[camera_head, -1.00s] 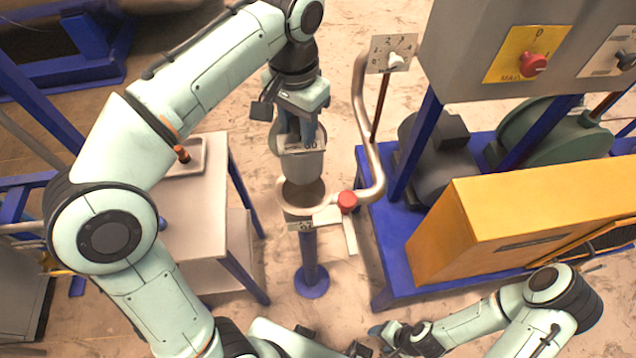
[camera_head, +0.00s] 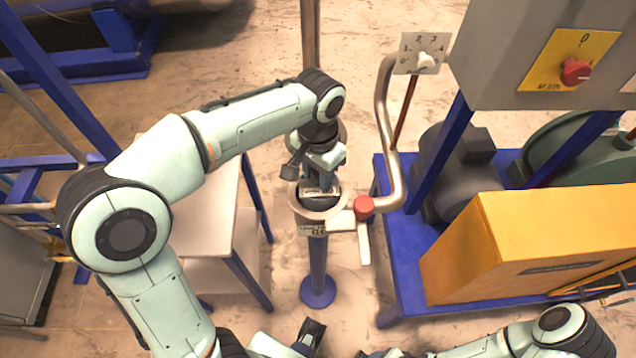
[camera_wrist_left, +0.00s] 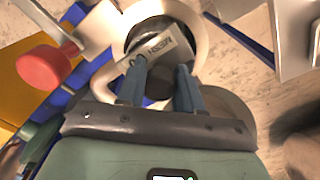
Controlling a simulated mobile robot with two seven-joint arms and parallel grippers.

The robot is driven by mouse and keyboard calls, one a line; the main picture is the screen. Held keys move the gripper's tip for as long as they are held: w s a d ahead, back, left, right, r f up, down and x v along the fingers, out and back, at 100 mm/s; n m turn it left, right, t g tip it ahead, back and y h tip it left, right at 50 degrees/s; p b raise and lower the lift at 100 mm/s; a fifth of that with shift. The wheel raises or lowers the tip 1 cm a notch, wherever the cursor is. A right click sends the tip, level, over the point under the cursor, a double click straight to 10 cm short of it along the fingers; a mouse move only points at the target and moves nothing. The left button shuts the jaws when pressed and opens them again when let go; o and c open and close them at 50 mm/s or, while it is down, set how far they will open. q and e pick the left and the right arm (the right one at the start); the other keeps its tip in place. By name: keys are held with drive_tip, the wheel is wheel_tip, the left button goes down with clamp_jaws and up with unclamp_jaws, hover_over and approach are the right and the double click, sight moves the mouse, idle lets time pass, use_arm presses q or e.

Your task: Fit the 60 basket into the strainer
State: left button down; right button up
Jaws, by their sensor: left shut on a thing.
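The 60 basket (camera_head: 318,206) is a grey metal cup with a pale tag, which reads MESH in the left wrist view (camera_wrist_left: 156,46). My left gripper (camera_head: 319,187) is shut on it from above; its two blue-grey fingers (camera_wrist_left: 160,66) are at the tag. The basket sits down inside the round pale rim of the strainer (camera_head: 320,218), with most of its body hidden. I cannot tell whether it is fully seated. The strainer stands on a blue post and bears a label plate.
A red knob (camera_head: 364,207) and a bent pipe (camera_head: 390,150) stand close right of the strainer. A grey table (camera_head: 205,205) is to the left. A yellow box (camera_head: 530,240) and a control cabinet (camera_head: 545,60) are to the right.

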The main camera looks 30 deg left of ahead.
sight(318, 183)
use_arm(q)
drive_tip(key=shift+f, duration=1.85)
use_arm(e)
drive_tip(key=shift+s+f, duration=0.15)
drive_tip(key=shift+f, duration=0.2)
use_arm(q)
drive_tip(key=shift+b, duration=0.3)
drive_tip(key=c, duration=0.8)
unclamp_jaws()
drive_tip(key=shift+f, duration=0.15)
drive_tip(key=shift+o, duration=0.2)
use_arm(e)
drive_tip(key=shift+f, duration=0.1)
use_arm(q)
wheel_tip(318, 183, up, 12)
drive_tip(key=shift+r+p, duration=0.2)
drive_tip(key=shift+p, duration=1.05)
use_arm(e)
drive_tip(key=r, duration=0.1)
drive_tip(key=w+r, duration=0.1)
drive_tip(key=r, duration=0.1)
drive_tip(key=shift+w, duration=0.15)
drive_tip(key=shift+f, duration=0.1)
